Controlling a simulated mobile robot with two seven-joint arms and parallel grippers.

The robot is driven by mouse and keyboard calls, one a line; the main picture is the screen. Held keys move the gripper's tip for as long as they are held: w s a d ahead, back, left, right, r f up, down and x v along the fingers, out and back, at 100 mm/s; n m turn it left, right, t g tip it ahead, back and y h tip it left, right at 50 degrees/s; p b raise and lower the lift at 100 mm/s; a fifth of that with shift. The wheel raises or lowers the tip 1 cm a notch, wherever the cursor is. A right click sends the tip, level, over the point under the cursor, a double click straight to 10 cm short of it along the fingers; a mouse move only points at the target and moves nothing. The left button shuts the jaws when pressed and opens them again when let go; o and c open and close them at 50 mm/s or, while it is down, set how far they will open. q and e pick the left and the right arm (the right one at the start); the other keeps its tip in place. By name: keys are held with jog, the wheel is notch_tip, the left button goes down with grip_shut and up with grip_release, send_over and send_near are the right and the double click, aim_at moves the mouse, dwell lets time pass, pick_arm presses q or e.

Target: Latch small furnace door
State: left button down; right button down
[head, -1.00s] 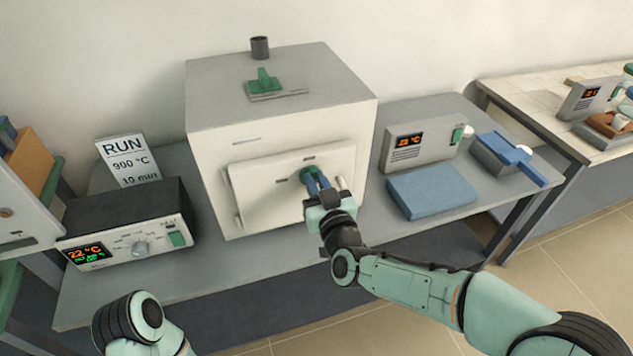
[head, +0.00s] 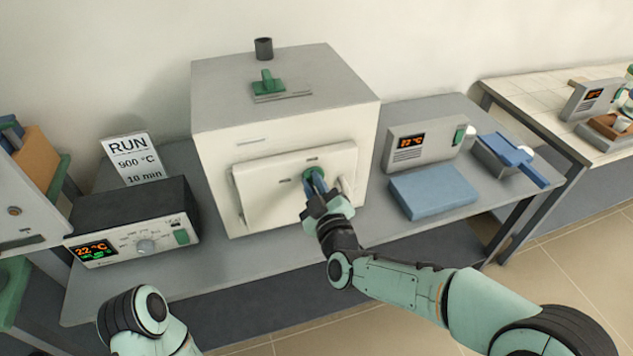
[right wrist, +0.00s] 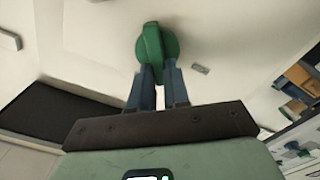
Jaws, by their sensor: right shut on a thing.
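The small furnace (head: 285,100) is a white box with a grey top, standing on the grey bench. Its white door (head: 265,190) lies against the front face and looks closed. A green latch knob (head: 311,173) sits on the right part of the door. My right gripper (head: 318,184) is at this knob, and its blue fingers are shut on it. The right wrist view shows the green knob (right wrist: 154,45) between the fingertips, its raised grip turned roughly along the fingers. Part of the knob is hidden by the fingers in the head view. The left gripper is out of view; only my left arm shows.
A control box (head: 135,225) with a display and a RUN card (head: 131,158) stand left of the furnace. A grey display unit (head: 423,146), a blue pad (head: 433,191) and a blue-handled tool (head: 515,153) lie to the right.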

jog(key=n, duration=0.3)
jog(key=f+n+p, duration=0.1)
jog(key=n, duration=0.3)
jog(key=n+p, duration=0.1)
jog(key=n, duration=0.2)
jog(key=shift+s+a+f+n, duration=0.1)
jog(key=shift+a+f+n, duration=0.05)
jog(key=shift+a+n, duration=0.2)
dwell(0.3)
jog(key=c, duration=1.1)
grip_release()
jog(key=v, duration=1.3)
jog(key=shift+s, duration=0.2)
jog(key=shift+d, duration=0.1)
